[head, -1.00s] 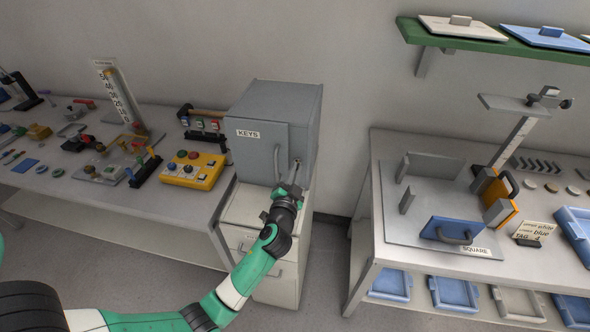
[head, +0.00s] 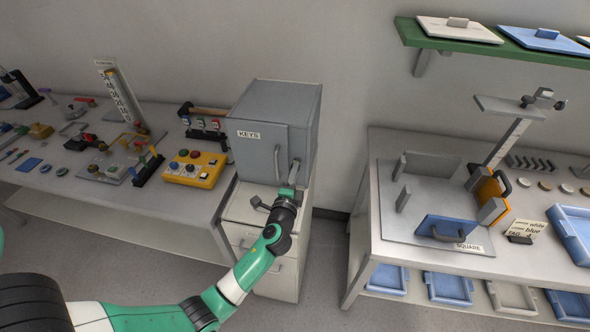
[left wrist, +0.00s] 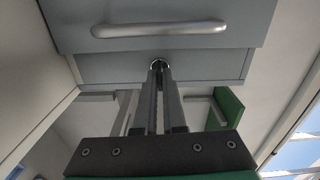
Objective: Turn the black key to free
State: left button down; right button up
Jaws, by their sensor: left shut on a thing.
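The grey cabinet labelled KEYS (head: 258,150) stands with its door closed. My left gripper (head: 295,170) reaches up to the lock on its front, right of the door handle (head: 278,162). In the left wrist view, the gripper's two fingers (left wrist: 160,70) are close together, with their tips at the round lock (left wrist: 158,63). They are shut on the black key, which is mostly hidden between the tips. The handle lies horizontally (left wrist: 160,29) in that view. My right gripper is out of view.
A white drawer unit (head: 270,285) stands below the cabinet. Left is a bench with a yellow button box (head: 194,169) and small parts. Right is a table with a grey fixture plate (head: 400,235) and a blue plate (head: 450,228). A green shelf (head: 500,45) hangs above.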

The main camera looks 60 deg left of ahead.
pick_arm(q)
jog(key=shift+m, duration=0.4)
jog(key=c, duration=1)
grip_release()
jog(key=p+v, duration=0.1)
jog(key=v, duration=1)
jog(key=shift+s+d, duration=0.25)
